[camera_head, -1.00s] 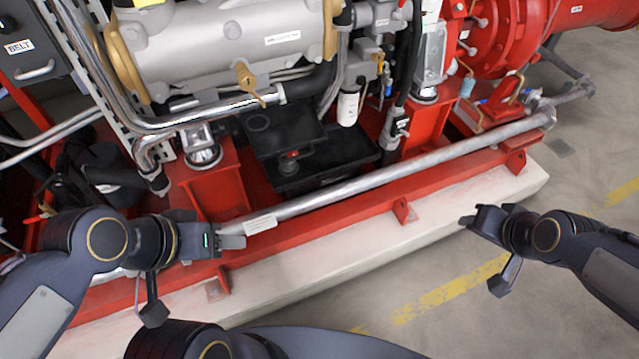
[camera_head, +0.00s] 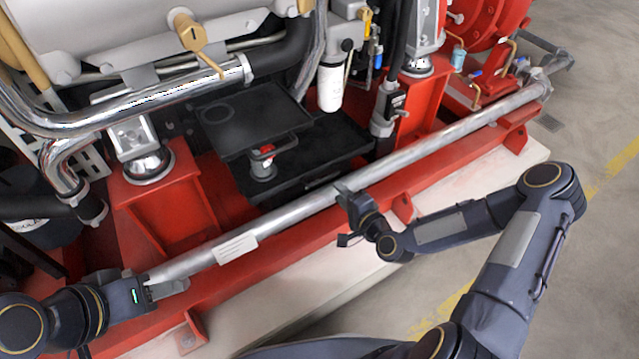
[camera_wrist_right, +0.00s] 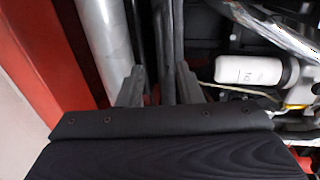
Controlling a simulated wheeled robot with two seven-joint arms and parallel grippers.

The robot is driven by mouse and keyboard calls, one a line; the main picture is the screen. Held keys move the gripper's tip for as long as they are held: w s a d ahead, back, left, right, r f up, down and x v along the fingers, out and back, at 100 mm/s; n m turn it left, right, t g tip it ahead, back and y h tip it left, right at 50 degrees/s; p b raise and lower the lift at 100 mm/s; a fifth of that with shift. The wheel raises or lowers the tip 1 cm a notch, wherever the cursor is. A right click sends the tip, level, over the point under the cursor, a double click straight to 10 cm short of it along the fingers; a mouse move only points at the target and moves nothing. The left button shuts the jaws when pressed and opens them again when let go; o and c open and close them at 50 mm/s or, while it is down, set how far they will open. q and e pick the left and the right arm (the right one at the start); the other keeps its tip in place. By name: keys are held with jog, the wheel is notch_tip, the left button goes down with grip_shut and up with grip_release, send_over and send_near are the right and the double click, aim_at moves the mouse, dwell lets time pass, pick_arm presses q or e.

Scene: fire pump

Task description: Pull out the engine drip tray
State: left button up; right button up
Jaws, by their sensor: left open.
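The black drip tray (camera_head: 335,150) lies low under the engine, between two red supports and behind a long silver pipe. A black engine sump (camera_head: 250,115) covers its back left part. My right gripper (camera_head: 345,192) is at the silver pipe, in front of the tray's near right side. In the right wrist view its two fingers (camera_wrist_right: 157,85) are apart, with a dark bar beyond the gap; I cannot tell whether they touch it. My left gripper (camera_head: 168,287) is open and empty at the pipe's left end, left of the tray.
The silver pipe (camera_head: 440,143) runs across the front above the red frame rail (camera_head: 290,243). A white filter (camera_head: 330,88) hangs above the tray, right of the sump. A red-handled valve (camera_head: 263,160) stands at the tray's left. The floor at right is open.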

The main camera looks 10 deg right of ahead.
jog(key=b+x, duration=0.1)
jog(key=x, duration=0.6)
jog(key=shift+c, duration=0.3)
grip_shut()
